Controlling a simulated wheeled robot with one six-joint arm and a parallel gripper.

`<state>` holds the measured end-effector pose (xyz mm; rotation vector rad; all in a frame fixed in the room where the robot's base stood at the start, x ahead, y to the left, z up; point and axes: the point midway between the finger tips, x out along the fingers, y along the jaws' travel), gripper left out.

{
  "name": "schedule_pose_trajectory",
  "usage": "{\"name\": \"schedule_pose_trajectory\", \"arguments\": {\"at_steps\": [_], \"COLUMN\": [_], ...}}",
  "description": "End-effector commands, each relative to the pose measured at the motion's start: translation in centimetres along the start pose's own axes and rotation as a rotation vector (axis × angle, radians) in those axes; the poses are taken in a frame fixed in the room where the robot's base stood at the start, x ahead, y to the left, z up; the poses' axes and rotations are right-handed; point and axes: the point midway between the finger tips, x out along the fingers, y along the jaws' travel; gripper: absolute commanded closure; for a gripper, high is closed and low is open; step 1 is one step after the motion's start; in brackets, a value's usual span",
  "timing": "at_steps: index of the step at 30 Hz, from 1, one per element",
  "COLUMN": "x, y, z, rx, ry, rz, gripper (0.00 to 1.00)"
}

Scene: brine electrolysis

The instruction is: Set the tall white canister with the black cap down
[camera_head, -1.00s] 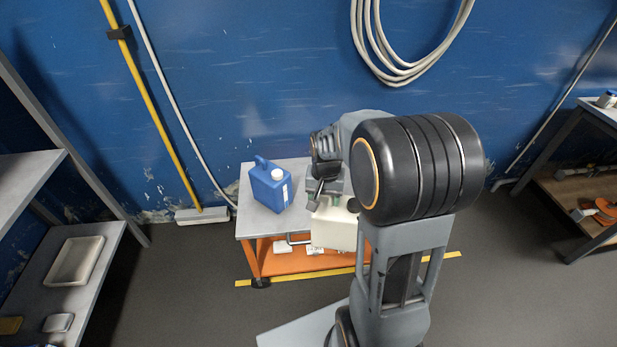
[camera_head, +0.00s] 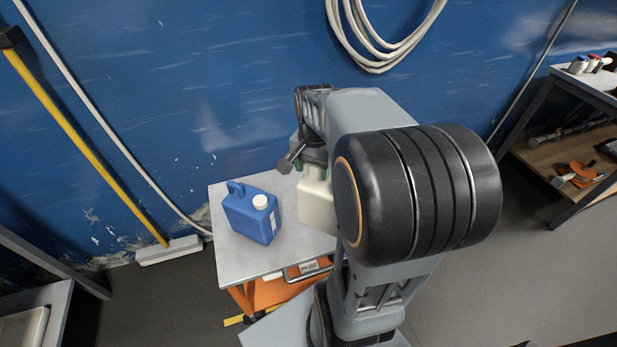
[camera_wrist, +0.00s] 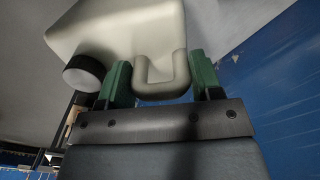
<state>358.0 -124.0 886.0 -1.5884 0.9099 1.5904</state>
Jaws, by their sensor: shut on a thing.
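The tall white canister (camera_head: 318,200) hangs from my gripper (camera_head: 313,160) at the right part of the grey cart top (camera_head: 237,258). My arm hides its right side. In the wrist view the cream-white canister (camera_wrist: 115,27) shows its black cap (camera_wrist: 84,72) at the left. The green fingers of my gripper (camera_wrist: 163,82) are shut on its handle (camera_wrist: 163,88). I cannot tell whether the canister's base touches the cart top.
A blue jerrycan (camera_head: 250,215) with a white cap stands on the cart, left of the canister. A shelf (camera_head: 40,310) is at the lower left. A bench (camera_head: 590,90) with small bottles is at the right. The blue wall is close behind the cart.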

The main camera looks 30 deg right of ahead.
Motion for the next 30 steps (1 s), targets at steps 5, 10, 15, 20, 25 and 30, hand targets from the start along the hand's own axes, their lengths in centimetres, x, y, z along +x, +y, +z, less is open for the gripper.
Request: {"name": "schedule_pose_trajectory", "arguments": {"at_steps": [5, 10, 15, 20, 25, 30], "x": [1.6, 3.1, 5.7, 7.3, 8.1, 8.4], "y": [-1.7, -3.2, -4.0, -4.5, -4.9, -5.0], "z": [-3.3, -6.3, -8.1, -9.5, -10.2, -10.4], "rx": [-0.001, -0.002, -0.001, 0.001, 0.0, 0.0], "ry": [0.0, 0.001, -0.001, 0.001, 0.002, 0.003], "rz": [0.001, 0.0, 0.001, -0.001, -0.001, -0.002], "gripper": [1.0, 1.0, 1.0, 1.0, 1.0, 1.0]}}
